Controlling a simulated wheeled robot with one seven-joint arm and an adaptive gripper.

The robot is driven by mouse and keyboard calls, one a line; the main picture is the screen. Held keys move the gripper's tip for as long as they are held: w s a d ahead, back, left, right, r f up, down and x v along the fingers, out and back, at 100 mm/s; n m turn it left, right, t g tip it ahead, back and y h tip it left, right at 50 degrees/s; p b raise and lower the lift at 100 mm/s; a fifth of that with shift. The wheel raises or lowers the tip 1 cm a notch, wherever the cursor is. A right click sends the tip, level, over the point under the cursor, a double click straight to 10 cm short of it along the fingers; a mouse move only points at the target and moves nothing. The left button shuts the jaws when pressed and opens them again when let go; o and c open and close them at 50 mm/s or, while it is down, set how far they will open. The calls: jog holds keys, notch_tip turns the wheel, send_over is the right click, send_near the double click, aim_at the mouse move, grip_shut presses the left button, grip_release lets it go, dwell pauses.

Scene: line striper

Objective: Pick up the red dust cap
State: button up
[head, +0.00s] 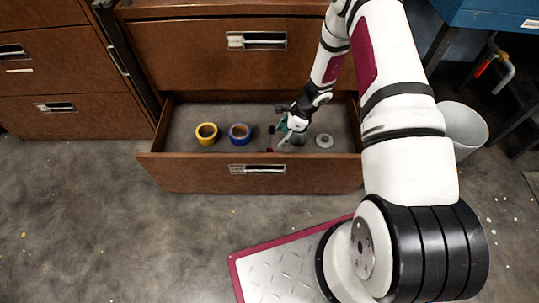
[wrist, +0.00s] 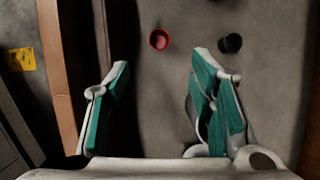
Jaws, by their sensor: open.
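The red dust cap (wrist: 160,39) is a small round cup lying on the drawer floor. In the wrist view it sits just beyond the fingertips, between the lines of the two fingers. In the head view only a small dark red spot of it (head: 269,150) shows beside my gripper, near the drawer front. My gripper (wrist: 162,62) has green-padded fingers spread apart with nothing between the tips. In the head view my gripper (head: 283,139) is down inside the open drawer (head: 200,178).
A small black cap (wrist: 231,43) lies right of the red one. A yellow ring (head: 206,133) and a blue ring (head: 240,133) stand left in the drawer. A pale disc (head: 324,141) lies right. The drawer's wooden wall (wrist: 62,75) runs close beside the left finger.

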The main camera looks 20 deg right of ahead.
aim_at(271, 150)
jog(key=b+x, duration=0.4)
jog(key=x, duration=0.8)
jog(key=shift+r, duration=0.2)
jog(key=c, duration=0.9)
